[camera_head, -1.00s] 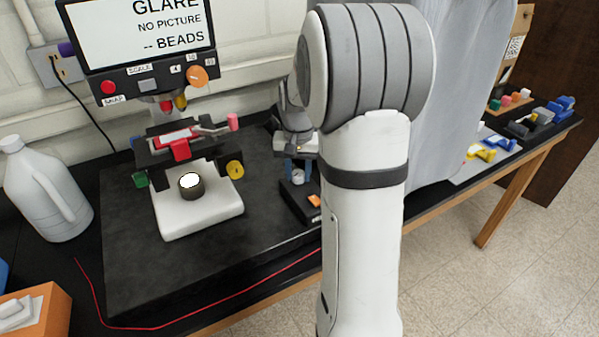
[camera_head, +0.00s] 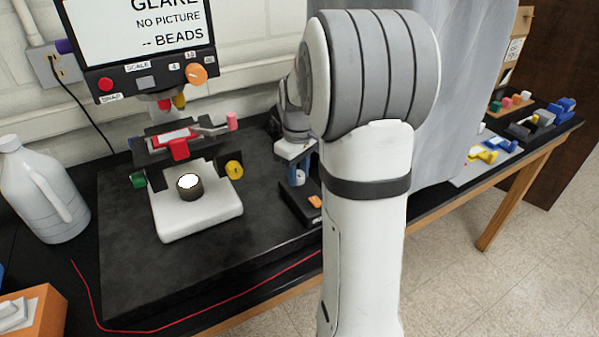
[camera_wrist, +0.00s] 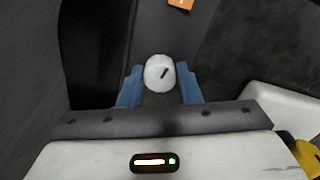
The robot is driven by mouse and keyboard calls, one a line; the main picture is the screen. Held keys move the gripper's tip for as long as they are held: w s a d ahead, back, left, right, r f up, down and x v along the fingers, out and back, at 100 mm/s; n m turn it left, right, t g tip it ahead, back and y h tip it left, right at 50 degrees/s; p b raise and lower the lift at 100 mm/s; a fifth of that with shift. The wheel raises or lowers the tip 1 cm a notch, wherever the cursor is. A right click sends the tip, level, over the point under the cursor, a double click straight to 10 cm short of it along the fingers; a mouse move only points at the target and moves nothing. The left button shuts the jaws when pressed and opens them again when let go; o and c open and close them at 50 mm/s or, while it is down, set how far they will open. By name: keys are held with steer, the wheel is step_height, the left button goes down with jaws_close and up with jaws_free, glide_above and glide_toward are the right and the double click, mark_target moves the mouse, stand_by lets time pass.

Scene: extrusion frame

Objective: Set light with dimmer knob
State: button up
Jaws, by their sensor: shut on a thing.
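The white dimmer knob (camera_wrist: 159,73) with a dark pointer line stands on a black box (camera_head: 298,207) right of the microscope. The pointer tilts toward upper right in the wrist view. My gripper (camera_wrist: 160,90) has blue fingers, one on each side of the knob, and is shut on it. In the head view my gripper (camera_head: 298,170) points down over the box, and the knob is mostly hidden by a finger. The round light (camera_head: 189,182) on the white microscope base (camera_head: 200,220) glows bright white. The screen (camera_head: 140,32) reads "GLARE", "NO PICTURE" and "-- BEADS".
An orange switch (camera_head: 315,201) sits on the box near the knob. The microscope's yellow knob (camera_head: 234,170) is left of my gripper. A white jug (camera_head: 42,195) stands far left. A red cable (camera_head: 200,313) runs along the bench front. My arm hides part of the bench.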

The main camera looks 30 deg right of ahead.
mark_target(298, 174)
steer(key=n, duration=0.6)
steer(key=shift+n, duration=0.3)
steer(key=n+b, duration=0.1)
steer(key=n, duration=0.5)
stand_by(0.4)
steer(key=o, duration=1)
steer(key=shift+c, duration=0.2)
steer(key=shift+r, duration=3.95)
